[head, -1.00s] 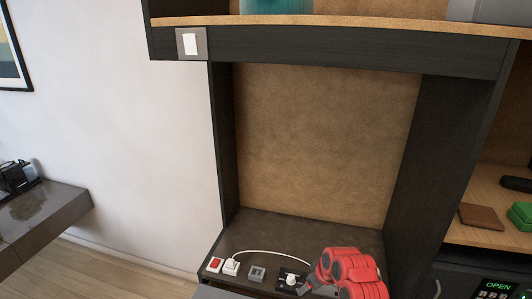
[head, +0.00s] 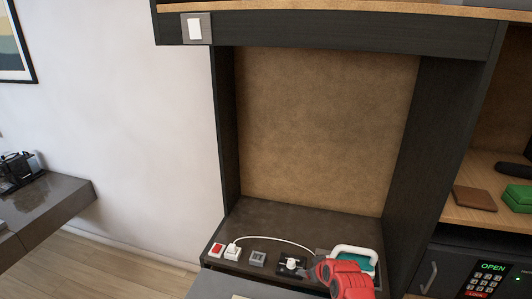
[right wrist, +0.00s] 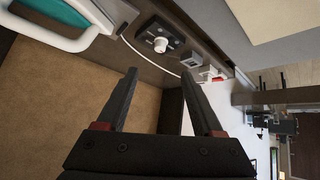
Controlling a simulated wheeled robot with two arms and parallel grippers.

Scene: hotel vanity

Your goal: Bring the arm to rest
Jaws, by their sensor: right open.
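My right gripper (head: 314,272) is low in the niche in the head view, beside a black switch plate with a white knob (head: 292,264). In the right wrist view, its two dark fingers (right wrist: 161,74) are spread apart with nothing between them. The knob plate also shows beyond the fingertips there (right wrist: 160,40); I cannot tell the exact gap. My red right arm comes in from the bottom and partly covers a teal item with a white handle (head: 340,248). My left gripper is not in view.
A red switch (head: 216,250), a white plug (head: 233,252) with a white cable, and a grey socket (head: 257,258) line the niche's counter (head: 270,224). Dark side walls bound the niche. A keypad safe (head: 487,280), brown item (head: 475,198) and green box (head: 518,197) are at right.

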